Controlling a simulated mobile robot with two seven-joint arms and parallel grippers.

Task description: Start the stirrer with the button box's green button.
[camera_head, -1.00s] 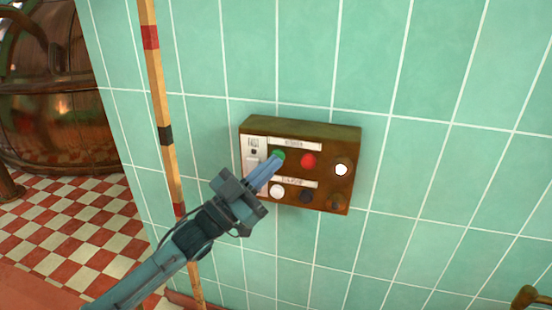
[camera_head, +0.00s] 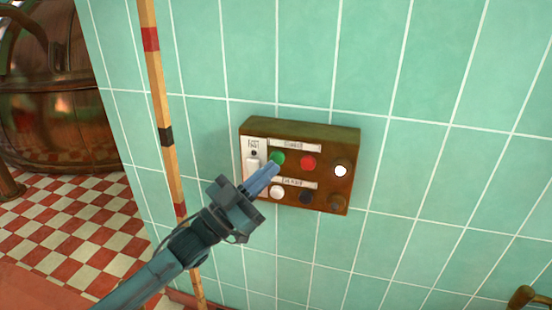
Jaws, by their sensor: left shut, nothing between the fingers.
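The brown button box (camera_head: 325,187) is fixed on the green tiled wall. Its green button (camera_head: 278,156) is at the upper left of the button rows, with a red button (camera_head: 308,162) to its right. A lamp (camera_head: 341,171) shows white at the right. The green button's face shows mostly clear; I cannot tell whether the tips touch the box. My right gripper is not in view.
A wooden pole (camera_head: 165,134) with red and black bands stands left of the box, behind my left arm. A copper kettle (camera_head: 45,115) stands at the far left on a red and white checkered floor (camera_head: 60,215). The wall right of the box is clear.

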